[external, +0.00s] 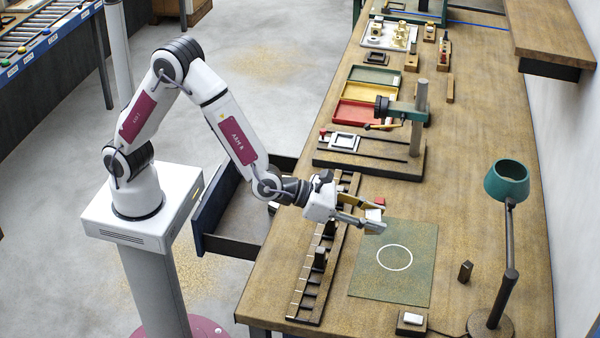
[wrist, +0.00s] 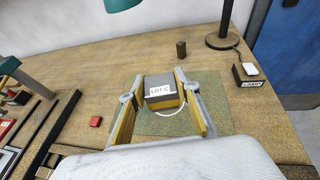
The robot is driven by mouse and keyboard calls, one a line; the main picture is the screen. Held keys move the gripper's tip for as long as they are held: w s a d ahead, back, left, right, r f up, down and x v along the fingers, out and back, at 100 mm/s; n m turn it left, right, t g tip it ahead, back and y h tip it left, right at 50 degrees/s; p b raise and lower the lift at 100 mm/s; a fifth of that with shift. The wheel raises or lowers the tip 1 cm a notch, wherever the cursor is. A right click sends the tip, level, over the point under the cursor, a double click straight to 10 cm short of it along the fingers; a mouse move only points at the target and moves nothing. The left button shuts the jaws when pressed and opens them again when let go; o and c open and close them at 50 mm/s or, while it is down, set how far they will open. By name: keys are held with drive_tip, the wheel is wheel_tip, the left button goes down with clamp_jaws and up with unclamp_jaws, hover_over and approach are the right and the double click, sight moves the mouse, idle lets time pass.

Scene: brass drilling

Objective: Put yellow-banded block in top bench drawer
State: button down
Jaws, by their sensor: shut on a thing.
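My gripper (external: 376,217) is shut on the yellow-banded block (wrist: 163,91). In the wrist view the block is dark, with a white label reading LOT C and a yellow band along its lower edge. In the external view only its pale label side (external: 373,214) shows clearly between the fingers. The block is over the far left part of the green mat; its height above it is hard to tell. The top bench drawer (external: 212,212) is pulled open at the bench's left side, with a dark blue front. My forearm crosses above it, and part of its inside is hidden.
A long dark slotted rack (external: 305,290) lies left of the green mat (external: 420,290) with its white circle. A red cube (wrist: 95,121) sits near the gripper. A drill stand (external: 419,120), a lamp (external: 508,180), a small dark block (external: 465,271) and a switch box (external: 411,323) stand around.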

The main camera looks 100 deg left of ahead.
drive_tip(key=w+a+n+g+y, duration=0.1)
drive_tip(key=w+n+y, duration=0.1)
drive_tip(key=w, duration=0.5)
drive_tip(key=shift+a+n+y, duration=0.3)
drive_tip(key=shift+a+y, duration=0.1)
drive_tip(key=shift+w+r, duration=0.1)
idle(0.4)
drive_tip(key=shift+f, duration=3.15)
drive_tip(key=shift+f, duration=1.85)
drive_tip(key=shift+f, duration=0.2)
